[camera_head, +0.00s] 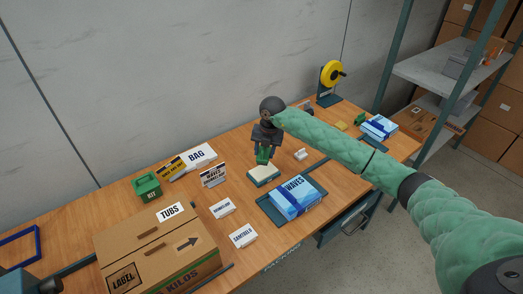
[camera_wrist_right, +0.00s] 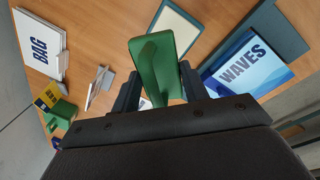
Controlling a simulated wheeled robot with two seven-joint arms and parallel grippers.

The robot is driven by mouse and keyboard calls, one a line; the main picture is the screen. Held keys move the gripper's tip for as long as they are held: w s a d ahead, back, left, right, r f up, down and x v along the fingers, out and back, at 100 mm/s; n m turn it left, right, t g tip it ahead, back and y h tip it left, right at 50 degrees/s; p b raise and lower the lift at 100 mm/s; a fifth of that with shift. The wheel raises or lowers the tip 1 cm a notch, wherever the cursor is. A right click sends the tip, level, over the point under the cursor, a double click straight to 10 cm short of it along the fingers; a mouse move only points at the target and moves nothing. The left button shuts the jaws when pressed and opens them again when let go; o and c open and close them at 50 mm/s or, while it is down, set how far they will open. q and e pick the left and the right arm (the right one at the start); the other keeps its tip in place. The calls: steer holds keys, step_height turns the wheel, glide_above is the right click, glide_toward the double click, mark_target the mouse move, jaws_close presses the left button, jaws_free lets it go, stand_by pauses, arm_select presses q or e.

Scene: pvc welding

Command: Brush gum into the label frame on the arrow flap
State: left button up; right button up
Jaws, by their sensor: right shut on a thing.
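My right gripper (camera_head: 264,150) is shut on a green block-shaped tool with a grip, which looks like the gum brush (camera_wrist_right: 157,68). The brush also shows in the head view (camera_head: 263,157), just above or at a cream-topped pad in a dark teal tray (camera_head: 264,176). I cannot tell whether they touch. The pad also shows in the right wrist view (camera_wrist_right: 176,28). The brown carton (camera_head: 150,236) stands at the left front. Its near top flap bears a black arrow (camera_head: 187,242) and a frame printed LABEL (camera_head: 123,277). My left gripper is not in view.
A blue WAVES pack (camera_head: 296,196) lies on a dark tray right of the pad. Small white cards (camera_head: 222,208) and (camera_head: 243,236) lie between carton and tray. A yellow reel (camera_head: 332,73) stands far back.

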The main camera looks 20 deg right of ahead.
mark_target(264, 160)
steer(key=shift+f, duration=0.3)
steer(key=shift+a+f+b, duration=0.1)
steer(key=shift+f+b, duration=0.25)
steer(key=shift+f, duration=1.15)
steer(key=shift+f+b, duration=0.45)
steer(key=shift+f, duration=0.7)
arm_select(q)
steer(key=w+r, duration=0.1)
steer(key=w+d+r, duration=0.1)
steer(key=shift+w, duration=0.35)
